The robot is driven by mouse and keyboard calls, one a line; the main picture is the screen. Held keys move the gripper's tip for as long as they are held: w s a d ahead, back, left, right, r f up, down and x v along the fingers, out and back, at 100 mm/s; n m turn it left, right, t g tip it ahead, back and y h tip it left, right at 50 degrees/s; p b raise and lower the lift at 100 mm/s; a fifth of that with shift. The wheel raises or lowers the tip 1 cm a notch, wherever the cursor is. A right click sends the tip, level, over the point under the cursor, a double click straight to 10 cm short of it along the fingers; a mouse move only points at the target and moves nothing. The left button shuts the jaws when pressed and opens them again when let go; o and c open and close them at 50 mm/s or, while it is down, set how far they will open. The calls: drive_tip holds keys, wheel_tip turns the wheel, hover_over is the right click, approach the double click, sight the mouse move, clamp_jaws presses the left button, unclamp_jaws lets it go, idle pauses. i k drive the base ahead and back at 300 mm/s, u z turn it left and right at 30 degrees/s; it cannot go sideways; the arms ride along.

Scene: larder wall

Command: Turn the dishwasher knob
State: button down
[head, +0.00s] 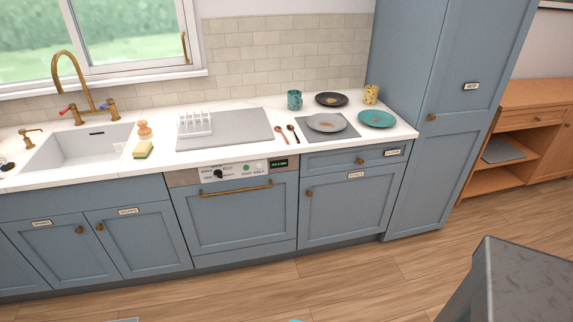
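The dishwasher (240,217) has a blue panelled front and stands under the counter, right of the sink cabinets. Its door looks shut, with a brass bar handle (236,191) across the top. Above the handle is a control strip with white label areas. A small dark round knob (218,173) sits on the left part of the strip. A green round spot (259,167) and a dark display with green characters (279,163) are to its right. The knob's pointer direction is too small to tell. My gripper is not in view.
The counter (150,175) holds a grey drying mat (250,125) with a white rack (196,123), plates, cups and spoons. A sink (75,148) with a brass tap is at left. A tall blue cupboard (445,120) stands at right. The wooden floor (270,285) before the dishwasher looks clear.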

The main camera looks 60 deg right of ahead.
sight(217, 173)
drive_tip(key=u, duration=1.2)
drive_tip(key=k, duration=0.15)
drive_tip(key=z, duration=3.05)
drive_tip(key=i, duration=0.6)
drive_tip(key=z, duration=0.15)
drive_tip(key=k, duration=0.6)
